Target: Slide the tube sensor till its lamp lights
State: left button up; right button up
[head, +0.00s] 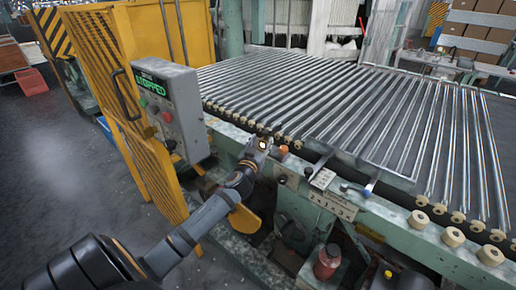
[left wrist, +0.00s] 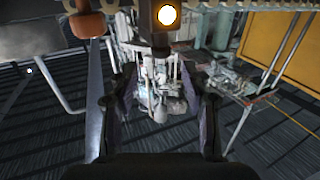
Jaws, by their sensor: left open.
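The tube sensor is a small dark block (left wrist: 155,32) with a round lamp (left wrist: 167,15) that glows warm white, at the top of the left wrist view. In the head view the bright lamp (head: 262,145) shows at the front rail of the tube machine, by the end of my left arm. My left gripper (left wrist: 152,75) is open, its two dark fingers apart on either side of the picture's middle. The sensor is just beyond the fingertips; I cannot tell whether they touch it. My right gripper is in neither view.
Glass tubes (head: 320,100) lie in parallel rows on the machine bed. A grey control box (head: 170,110) reading STOPPED and a yellow mesh guard (head: 120,100) stand left of my gripper. An orange knob (head: 284,149) and a blue-handled lever (head: 355,191) are to the right.

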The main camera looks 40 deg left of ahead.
pick_arm(q)
jog(key=v, duration=0.5)
